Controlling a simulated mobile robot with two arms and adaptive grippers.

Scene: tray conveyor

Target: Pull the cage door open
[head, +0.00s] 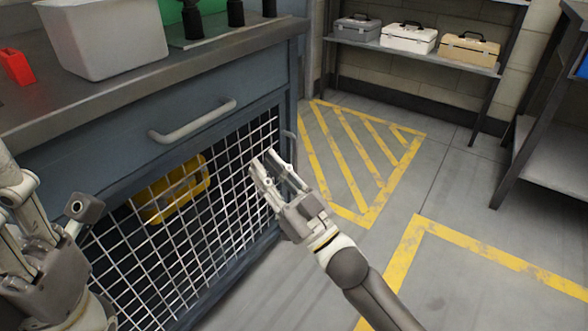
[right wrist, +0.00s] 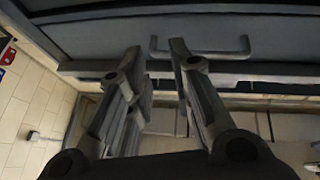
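The cage door (head: 222,196) is a metal wire mesh panel in the front of a blue-grey cabinet, below a drawer. It looks shut, flush with the cabinet front. A slim upright handle (head: 290,150) shows at its right edge. My right gripper (head: 268,163) is open and empty in front of the door's right part, apart from the handle. In the right wrist view the open fingers (right wrist: 155,55) point at a dark panel with a bar handle (right wrist: 205,47); I cannot tell which handle that is. My left gripper (head: 50,205) is at the left edge, partly cut off.
The drawer has a grey bar handle (head: 193,121). A yellow crate-like thing (head: 178,188) shows behind the mesh. A grey bin (head: 105,40) and a red object (head: 17,66) stand on the worktop. Shelves with toolboxes (head: 408,37) stand behind. The yellow-marked floor to the right is clear.

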